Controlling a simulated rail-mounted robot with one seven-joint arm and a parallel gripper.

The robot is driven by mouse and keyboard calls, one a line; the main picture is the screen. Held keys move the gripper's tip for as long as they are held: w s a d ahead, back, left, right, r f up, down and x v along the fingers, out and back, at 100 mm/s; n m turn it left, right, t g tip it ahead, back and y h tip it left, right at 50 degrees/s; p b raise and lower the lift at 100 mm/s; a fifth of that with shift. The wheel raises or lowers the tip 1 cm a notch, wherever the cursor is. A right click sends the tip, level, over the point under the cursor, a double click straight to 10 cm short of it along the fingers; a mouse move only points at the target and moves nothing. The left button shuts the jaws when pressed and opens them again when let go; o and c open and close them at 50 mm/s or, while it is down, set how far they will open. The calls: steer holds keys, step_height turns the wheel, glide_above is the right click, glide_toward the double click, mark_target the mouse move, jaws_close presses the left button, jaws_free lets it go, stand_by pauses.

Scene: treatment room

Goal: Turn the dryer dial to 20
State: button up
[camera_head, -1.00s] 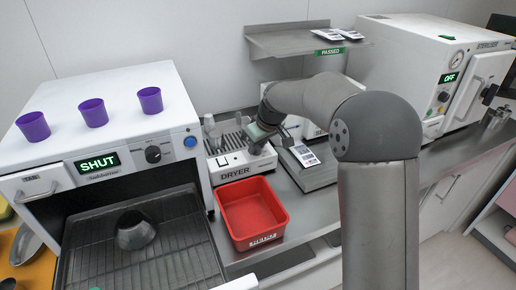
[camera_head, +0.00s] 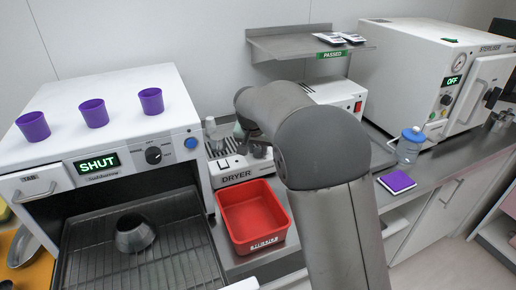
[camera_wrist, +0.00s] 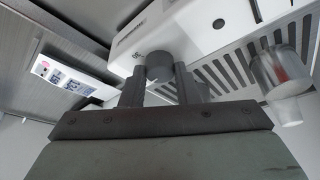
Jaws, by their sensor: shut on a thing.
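The white dryer (camera_head: 236,178), with its DRYER label on the front, stands behind the red bin in the head view. In the wrist view, the dryer's slotted top (camera_wrist: 222,70) is at upper right. The dark round dial (camera_wrist: 159,64) sits between my gripper's fingers. My gripper (camera_wrist: 160,78) is shut on the dial, one finger on each side. In the head view my gripper (camera_head: 256,149) is at the right end of the dryer, small and partly hidden by my own arm.
A red bin (camera_head: 252,216) stands before the dryer. The oven (camera_head: 100,130) with its open front is left. A clear object (camera_wrist: 281,88) stands on the dryer's slots. A bottle (camera_head: 410,146) and purple pad (camera_head: 397,181) lie right. A shelf (camera_head: 300,42) overhangs behind.

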steer(key=shift+a+m+g+h, duration=0.1)
steer(key=shift+m+g+h, duration=0.35)
steer(key=shift+m, duration=1.25)
steer(key=shift+h, duration=0.25)
steer(key=o, duration=1)
steer(key=v, duration=1.7)
steer(key=shift+s+r, duration=0.15)
steer(key=shift+s, duration=0.05)
